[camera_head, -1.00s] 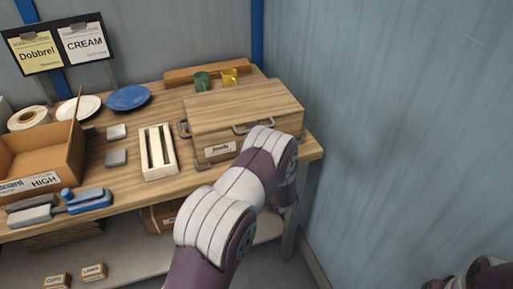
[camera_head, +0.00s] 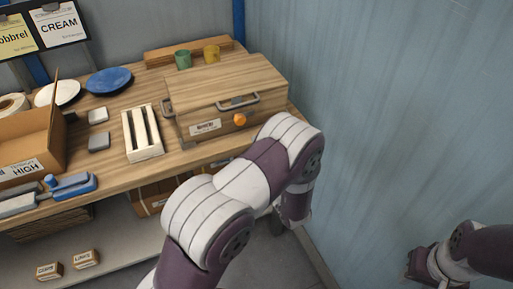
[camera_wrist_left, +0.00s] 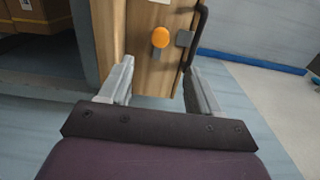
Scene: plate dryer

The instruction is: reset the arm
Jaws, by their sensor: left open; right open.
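My left arm comes up through the middle of the head view, and its forearm bends down in front of the table's right end; its gripper is hidden there. In the left wrist view my left gripper (camera_wrist_left: 160,82) is open, with nothing between its fingers. Beyond them are a wooden front with an orange knob (camera_wrist_left: 160,37) and a dark handle (camera_wrist_left: 200,30). My right gripper (camera_head: 424,264) is a small dark shape at the lower right of the head view, apart from the table and holding nothing I can see.
A wooden box (camera_head: 225,85) with handles and an orange knob stands at the table's right end. A blue wall (camera_head: 400,120) bounds the right side.

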